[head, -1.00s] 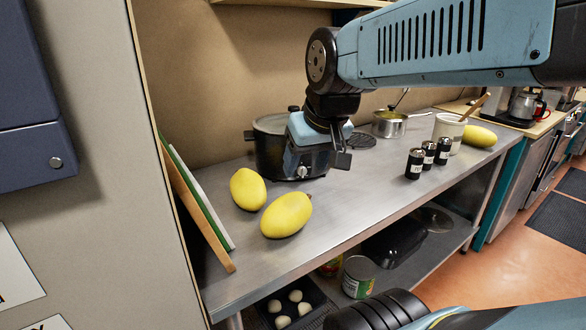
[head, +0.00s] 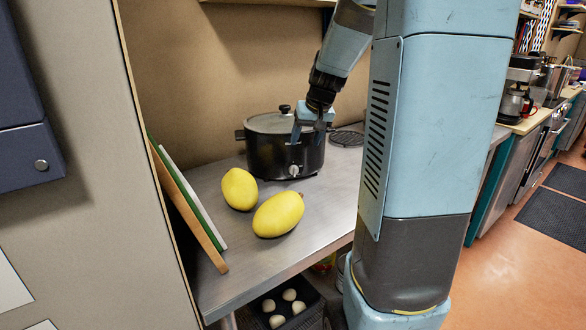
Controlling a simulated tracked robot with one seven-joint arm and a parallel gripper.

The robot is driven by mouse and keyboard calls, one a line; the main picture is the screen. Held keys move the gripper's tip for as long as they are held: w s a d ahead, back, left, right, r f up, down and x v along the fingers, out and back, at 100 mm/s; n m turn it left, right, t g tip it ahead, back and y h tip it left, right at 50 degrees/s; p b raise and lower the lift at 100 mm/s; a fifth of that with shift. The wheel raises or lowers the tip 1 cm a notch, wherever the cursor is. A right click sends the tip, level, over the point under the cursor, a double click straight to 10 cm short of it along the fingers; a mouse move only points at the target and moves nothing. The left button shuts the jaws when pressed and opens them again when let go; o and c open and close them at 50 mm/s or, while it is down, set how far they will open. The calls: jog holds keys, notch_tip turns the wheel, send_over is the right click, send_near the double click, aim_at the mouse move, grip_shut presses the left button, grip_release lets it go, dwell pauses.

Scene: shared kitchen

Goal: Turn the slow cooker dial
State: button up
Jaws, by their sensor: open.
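The slow cooker (head: 268,152) is black with a grey lid and a black knob, and stands at the back of the metal counter. Its silver dial (head: 294,171) is on the lower front and is in plain view. My gripper (head: 307,138) is open and points down at the cooker's front right, above and slightly right of the dial. Its fingers overlap the cooker's front wall in the picture. I cannot tell whether they touch it. Nothing shows between the fingers.
Two yellow fruits (head: 278,214) (head: 239,189) lie on the counter (head: 229,271) in front of the cooker. Boards (head: 187,205) lean at the left. A black trivet (head: 347,138) lies right of the cooker. My arm hides the counter's right part. A bin of white round items (head: 287,307) sits below.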

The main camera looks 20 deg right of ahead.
aim_at(296, 168)
jog(key=x, duration=1.4)
jog(key=shift+w+d, duration=0.1)
jog(key=shift+d, duration=0.05)
jog(key=shift+c, duration=0.3)
jog(key=c, duration=1)
jog(key=shift+o, duration=0.2)
